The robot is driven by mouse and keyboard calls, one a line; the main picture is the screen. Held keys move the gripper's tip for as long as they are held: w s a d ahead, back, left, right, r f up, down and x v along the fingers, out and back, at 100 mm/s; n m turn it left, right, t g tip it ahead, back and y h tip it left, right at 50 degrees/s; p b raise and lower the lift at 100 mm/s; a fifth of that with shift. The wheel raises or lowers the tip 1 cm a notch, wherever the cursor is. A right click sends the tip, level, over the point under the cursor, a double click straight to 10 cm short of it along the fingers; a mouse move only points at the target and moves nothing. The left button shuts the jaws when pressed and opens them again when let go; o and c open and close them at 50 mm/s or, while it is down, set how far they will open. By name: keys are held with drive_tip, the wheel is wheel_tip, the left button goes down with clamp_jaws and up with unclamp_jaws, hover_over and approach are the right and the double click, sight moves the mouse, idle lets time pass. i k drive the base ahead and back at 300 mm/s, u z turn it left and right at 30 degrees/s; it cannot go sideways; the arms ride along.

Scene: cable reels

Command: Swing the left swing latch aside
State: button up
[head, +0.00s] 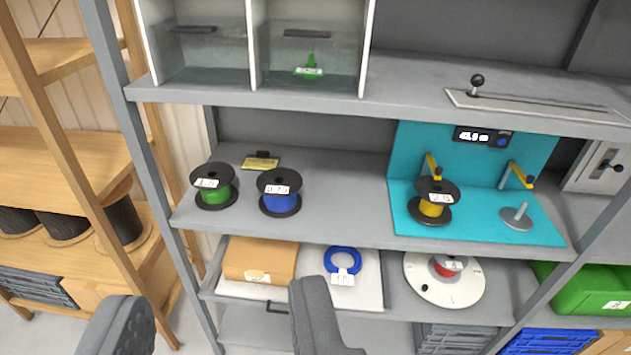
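The left swing latch (431,164) is a small yellow arm with a dark knob, at the teal station on the middle shelf. It points toward the front, its knob end just behind or over the top flange of a reel of yellow cable (433,209); I cannot tell if they touch. A second yellow latch (519,173) stands to the right, turned to the right, behind an empty grey spindle (517,215). My gripper (218,298) is at the bottom of the head view, fingers wide apart with nothing between them. It is well left of and nearer than the latch.
Green (215,193) and blue (281,202) cable reels stand left on the middle shelf (330,190). The upper shelf holds clear-front bins and a slide lever (477,83). A grey upright (140,150) stands left. Below are a turntable (430,285) and a green case (585,290).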

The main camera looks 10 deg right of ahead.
sight(436, 171)
drive_tip(key=u, duration=1.6)
drive_tip(key=k, duration=1.2)
drive_tip(key=z, duration=1.55)
drive_tip(key=i, duration=0.95)
drive_tip(key=z, duration=0.1)
